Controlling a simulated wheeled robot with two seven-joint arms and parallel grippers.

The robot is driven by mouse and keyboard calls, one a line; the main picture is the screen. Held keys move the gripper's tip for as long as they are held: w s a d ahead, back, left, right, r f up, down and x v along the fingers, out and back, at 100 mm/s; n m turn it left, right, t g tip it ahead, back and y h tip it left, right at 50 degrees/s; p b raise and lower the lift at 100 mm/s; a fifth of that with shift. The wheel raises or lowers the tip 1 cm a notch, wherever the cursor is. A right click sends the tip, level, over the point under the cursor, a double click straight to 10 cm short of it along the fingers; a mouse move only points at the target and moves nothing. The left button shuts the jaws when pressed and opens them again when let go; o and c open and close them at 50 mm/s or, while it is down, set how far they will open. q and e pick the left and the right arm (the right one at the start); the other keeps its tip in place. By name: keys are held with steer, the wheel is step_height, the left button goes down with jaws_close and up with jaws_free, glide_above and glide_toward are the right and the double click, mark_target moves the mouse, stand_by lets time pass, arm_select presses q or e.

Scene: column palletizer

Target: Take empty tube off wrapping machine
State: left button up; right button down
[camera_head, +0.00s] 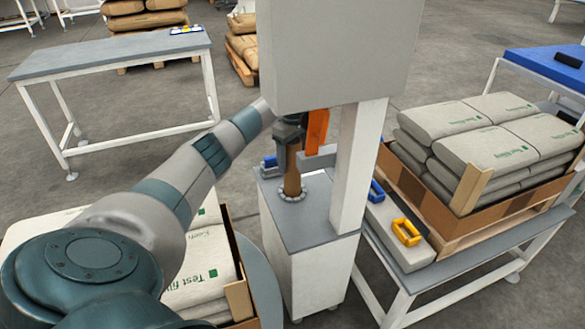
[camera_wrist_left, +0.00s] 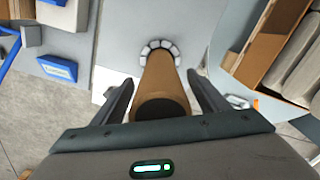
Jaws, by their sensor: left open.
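The empty tube (camera_head: 292,178) is a brown cardboard cylinder standing upright on a round spindle base on the grey top of the wrapping machine (camera_head: 315,215). In the left wrist view the tube (camera_wrist_left: 163,90) runs from the ringed base up between the two fingers, its dark end close to the palm. My left gripper (camera_head: 290,135) is at the tube's upper part. In the left wrist view the left gripper (camera_wrist_left: 160,95) is open, with one finger on each side and a visible gap to the tube. My right gripper is not in view.
The machine's large grey box (camera_head: 340,50) and its white post (camera_head: 358,165) stand close beside the left gripper. An orange part (camera_head: 316,132) is just right of it. Stacked bags (camera_head: 490,135) lie on the right, and a grey table (camera_head: 110,55) stands at back left.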

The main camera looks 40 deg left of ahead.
arm_select(q)
steer(key=shift+f, duration=0.65)
steer(key=c, duration=1.2)
steer(key=shift+o, duration=0.2)
steer(key=shift+r, duration=0.1)
